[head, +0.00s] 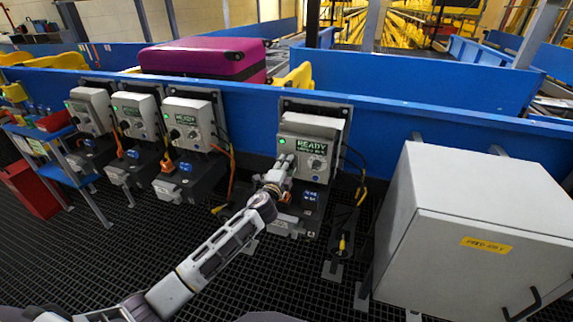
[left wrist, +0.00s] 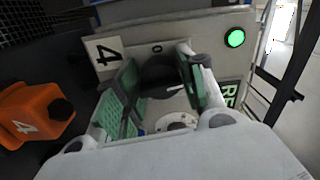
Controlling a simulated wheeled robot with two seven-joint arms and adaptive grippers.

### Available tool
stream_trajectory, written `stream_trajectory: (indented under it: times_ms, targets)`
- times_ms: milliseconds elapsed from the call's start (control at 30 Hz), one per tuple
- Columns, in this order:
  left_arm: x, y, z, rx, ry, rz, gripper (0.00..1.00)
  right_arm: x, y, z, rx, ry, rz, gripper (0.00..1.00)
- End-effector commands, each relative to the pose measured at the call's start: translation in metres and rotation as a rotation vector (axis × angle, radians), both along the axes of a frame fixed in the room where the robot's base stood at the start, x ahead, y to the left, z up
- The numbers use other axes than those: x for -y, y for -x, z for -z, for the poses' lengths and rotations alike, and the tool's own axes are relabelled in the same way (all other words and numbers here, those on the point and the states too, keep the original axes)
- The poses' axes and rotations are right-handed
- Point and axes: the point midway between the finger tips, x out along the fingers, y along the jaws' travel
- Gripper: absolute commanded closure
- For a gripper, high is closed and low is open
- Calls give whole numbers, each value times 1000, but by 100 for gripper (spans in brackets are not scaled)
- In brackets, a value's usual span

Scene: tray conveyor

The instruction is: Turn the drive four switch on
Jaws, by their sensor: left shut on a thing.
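The drive four box (head: 317,124) is a grey unit on the blue rail, with a lit READY display (head: 312,147). In the left wrist view its panel shows a label 4 (left wrist: 106,54), a 0 mark (left wrist: 157,48) and a lit green lamp (left wrist: 235,38). The drive four switch (left wrist: 160,72) is a dark round knob below the 0 mark. My left gripper (head: 284,163) is at the left of the panel, its green-padded fingers shut on the knob from both sides. The fingers partly cover the knob, so its pointer direction is unclear. My right gripper is not in view.
Several similar drive boxes (head: 188,122) stand to the left. An orange block marked 4 (left wrist: 36,115) sits near the gripper. A large grey cabinet (head: 478,225) stands at right. A magenta suitcase (head: 195,58) lies behind the blue rail (head: 245,99). Cables hang beside the boxes.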

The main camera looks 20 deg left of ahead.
Motion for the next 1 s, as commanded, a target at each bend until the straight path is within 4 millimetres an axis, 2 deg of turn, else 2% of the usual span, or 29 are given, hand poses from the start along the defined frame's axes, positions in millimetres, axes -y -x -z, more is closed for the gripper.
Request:
stream_trajectory:
  times_ms: [400, 900, 933, 1000]
  targets:
    - [1, 0, -1, 5, -151, 2, 84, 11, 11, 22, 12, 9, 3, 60]
    - [1, 0, 0, 6, -170, 2, 84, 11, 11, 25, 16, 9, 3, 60]
    - [1, 0, 0, 6, -170, 2, 58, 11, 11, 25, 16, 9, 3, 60]
    - [1, 0, 0, 6, -170, 2, 49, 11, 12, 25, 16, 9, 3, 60]
